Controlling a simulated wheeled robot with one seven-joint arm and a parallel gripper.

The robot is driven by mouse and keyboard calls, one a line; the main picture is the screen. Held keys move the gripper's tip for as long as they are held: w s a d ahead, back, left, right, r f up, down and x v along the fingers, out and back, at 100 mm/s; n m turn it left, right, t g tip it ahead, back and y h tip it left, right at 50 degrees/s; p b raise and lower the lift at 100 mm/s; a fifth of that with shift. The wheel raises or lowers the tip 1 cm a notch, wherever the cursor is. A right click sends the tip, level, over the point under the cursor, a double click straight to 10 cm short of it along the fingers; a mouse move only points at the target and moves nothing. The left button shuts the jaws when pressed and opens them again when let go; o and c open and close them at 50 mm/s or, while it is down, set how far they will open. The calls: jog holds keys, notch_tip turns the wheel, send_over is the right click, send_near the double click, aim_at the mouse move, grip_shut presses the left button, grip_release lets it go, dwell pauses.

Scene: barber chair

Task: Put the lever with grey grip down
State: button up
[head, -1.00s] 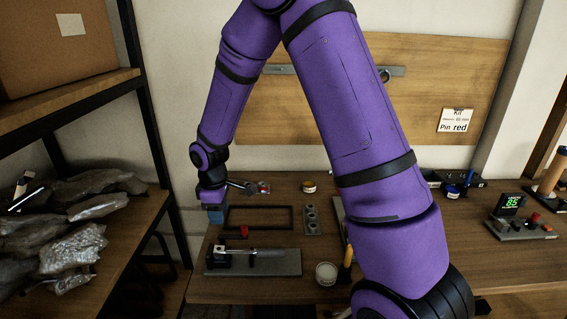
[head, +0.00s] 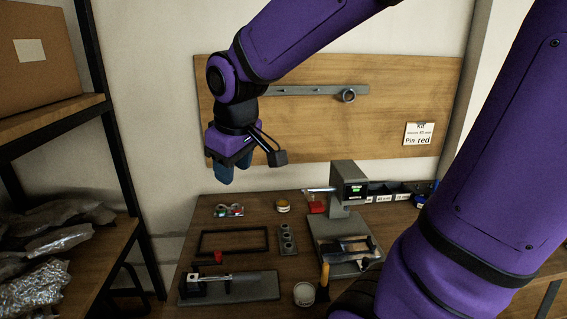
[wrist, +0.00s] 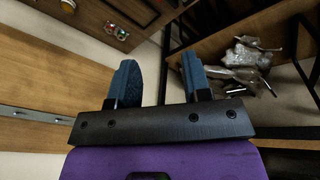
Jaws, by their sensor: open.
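The lever with the grey grip (head: 245,276) is on a fixture with a grey base plate (head: 262,291) at the front left of the desk. It lies roughly level along the plate, its pivot end at the dark clamp body on the left. My gripper (head: 224,172) is high above the back left of the desk, well apart from the lever. Its blue fingers point down. In the wrist view my gripper (wrist: 160,82) is open with nothing between the fingers. I cannot make out the lever in that view.
A black frame (head: 203,243), a grey block with holes (head: 288,240) and a white jar (head: 305,294) surround the fixture. A grey press (head: 349,188) stands to the right. Shelves with bags (head: 40,279) are at left. Air around my gripper is free.

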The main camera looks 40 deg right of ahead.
jog(key=s+d+r+m+t, duration=0.1)
jog(key=s+r+m, duration=0.2)
jog(key=s, duration=1)
jog(key=shift+d+r+m+t+y, duration=0.15)
jog(key=shift+r+m+t+y, duration=0.2)
jog(key=shift+r, duration=0.35)
jog(key=shift+w, duration=0.1)
